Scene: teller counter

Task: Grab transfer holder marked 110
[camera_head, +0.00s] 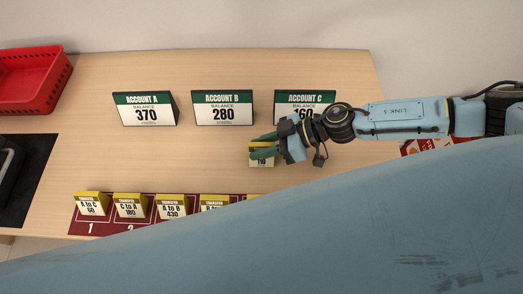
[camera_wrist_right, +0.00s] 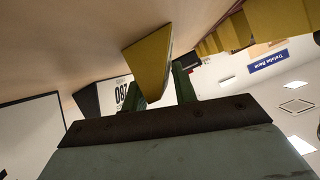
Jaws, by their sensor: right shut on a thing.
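The transfer holder marked 110 (camera_head: 261,161) is a small yellow wedge with a white face, in the middle of the counter below the account signs. My right gripper (camera_head: 264,145) has its green fingers shut on it, hiding the upper part of its face. In the right wrist view the yellow holder (camera_wrist_right: 148,58) shows between the green fingers of my right gripper (camera_wrist_right: 160,80). Whether it touches the counter is hard to tell. My left gripper is not in view.
Signs for Account A (camera_head: 145,108), Account B (camera_head: 222,108) and Account C (camera_head: 290,103) stand behind. Several yellow transfer holders, such as A to C (camera_head: 91,204), stand on a maroon strip (camera_head: 80,226) in front. A red basket (camera_head: 30,85) is at the left.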

